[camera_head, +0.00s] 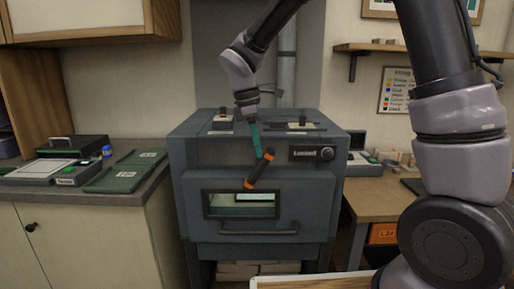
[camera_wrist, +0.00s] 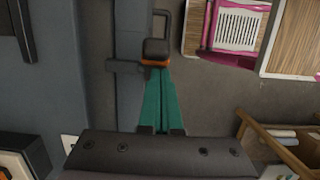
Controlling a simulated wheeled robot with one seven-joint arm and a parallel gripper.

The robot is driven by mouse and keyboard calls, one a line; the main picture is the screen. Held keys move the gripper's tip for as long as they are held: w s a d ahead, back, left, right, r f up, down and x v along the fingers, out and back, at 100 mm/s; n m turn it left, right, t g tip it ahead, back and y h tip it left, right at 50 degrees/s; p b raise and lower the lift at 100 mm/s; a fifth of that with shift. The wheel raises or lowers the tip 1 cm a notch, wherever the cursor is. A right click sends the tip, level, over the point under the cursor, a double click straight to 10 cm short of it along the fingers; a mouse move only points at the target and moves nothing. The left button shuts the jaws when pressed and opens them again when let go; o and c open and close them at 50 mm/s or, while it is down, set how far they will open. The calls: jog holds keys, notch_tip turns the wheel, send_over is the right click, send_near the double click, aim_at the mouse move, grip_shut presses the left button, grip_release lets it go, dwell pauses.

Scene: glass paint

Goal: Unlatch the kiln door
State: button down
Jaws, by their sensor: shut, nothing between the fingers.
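The grey-blue kiln (camera_head: 185,150) stands in the middle of the head view. Its front door (camera_head: 290,215) looks closed and has a lit window and a bar handle (camera_head: 258,232) below. The latch lever (camera_head: 260,168), black with orange bands, lies diagonally above the window, its upper end to the right. My gripper (camera_head: 258,154) has teal fingers, shut and empty, pointing down at the lever's upper end. In the wrist view, the shut fingertips (camera_wrist: 157,70) are right by the lever's black and orange end (camera_wrist: 155,50). I cannot tell if they touch.
A counter with green folders (camera_head: 128,170) and a tray is left of the kiln. A wooden desk (camera_head: 378,195) stands to its right. A wooden surface edge (camera_head: 310,283) is at the bottom of the head view. The wrist view shows a pink-edged crate (camera_wrist: 235,30) below.

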aim_at(272, 149)
jog(key=shift+d+y, duration=0.3)
jog(key=shift+y, duration=0.1)
jog(key=shift+d+f+y, duration=0.1)
jog(key=shift+d+y, duration=0.8)
jog(key=shift+y, duration=0.3)
jog(key=shift+d+f+y, duration=0.3)
jog(key=shift+d+y, duration=0.35)
jog(key=shift+y, duration=0.55)
jog(key=shift+s+d+f, duration=0.15)
jog(key=shift+d+f, duration=1)
jog(key=shift+d, duration=0.1)
jog(key=shift+s+d+f, duration=0.1)
jog(key=shift+f, duration=0.05)
